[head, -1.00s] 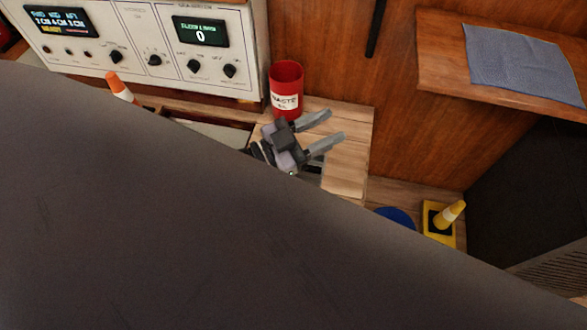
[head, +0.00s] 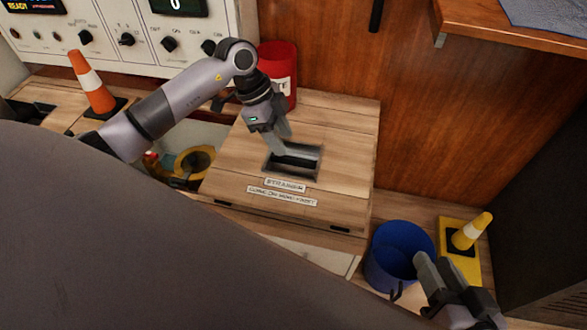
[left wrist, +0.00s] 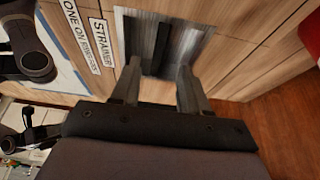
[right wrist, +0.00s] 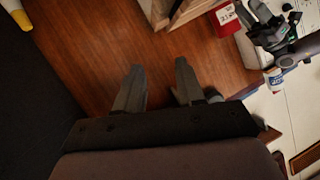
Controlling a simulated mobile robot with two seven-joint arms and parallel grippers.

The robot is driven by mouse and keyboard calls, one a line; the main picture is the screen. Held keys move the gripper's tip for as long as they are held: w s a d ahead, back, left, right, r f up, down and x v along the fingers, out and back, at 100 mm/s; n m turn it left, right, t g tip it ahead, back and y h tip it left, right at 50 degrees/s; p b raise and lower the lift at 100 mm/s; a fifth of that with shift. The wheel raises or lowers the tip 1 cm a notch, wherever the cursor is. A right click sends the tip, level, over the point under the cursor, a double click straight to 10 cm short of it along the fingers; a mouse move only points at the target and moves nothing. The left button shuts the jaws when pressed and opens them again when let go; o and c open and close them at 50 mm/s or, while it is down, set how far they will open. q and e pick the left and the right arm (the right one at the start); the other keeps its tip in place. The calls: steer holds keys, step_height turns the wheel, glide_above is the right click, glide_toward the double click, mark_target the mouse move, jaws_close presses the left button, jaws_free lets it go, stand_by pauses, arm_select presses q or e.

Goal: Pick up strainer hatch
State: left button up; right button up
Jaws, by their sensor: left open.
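The strainer hatch (head: 240,158) is a wooden panel with a recessed grip (head: 308,156) and STRAINER labels below it. My left gripper (head: 279,136) points down at the recess. In the left wrist view its fingers (left wrist: 158,82) are apart, at the near edge of the recess, with nothing visible between them. My right gripper (head: 428,272) is by the blue bucket. Its fingers (right wrist: 158,80) are apart and empty in the right wrist view.
A red waste can (head: 280,72) stands behind the hatch. An orange cone (head: 92,84) is at the left, beside an opening holding a yellow roll (head: 196,160). A control panel is behind.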

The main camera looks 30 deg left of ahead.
mark_target(293, 158)
arm_select(q)
steer(key=b+x, duration=0.2)
steer(key=x, duration=0.2)
steer(key=shift+d+f, duration=0.3)
steer(key=shift+f, duration=0.05)
steer(key=shift+d+f+b, duration=0.25)
steer(key=shift+f+b, duration=0.2)
steer(key=shift+f, duration=0.05)
arm_select(e)
steer(key=shift+s+d+f+n+t, duration=0.15)
steer(key=shift+d+n+t, duration=0.25)
steer(key=shift+d+t, duration=0.35)
arm_select(q)
steer(key=shift+f+p, duration=0.2)
steer(key=shift+p, duration=0.2)
arm_select(e)
steer(key=shift+d+r, duration=0.1)
steer(key=shift+r, duration=0.25)
arm_select(q)
jaws_close()
arm_select(e)
steer(key=shift+g+h, duration=0.25)
steer(key=shift+h, duration=0.05)
arm_select(q)
steer(key=shift+w+r, duration=0.1)
steer(key=shift+r, duration=0.05)
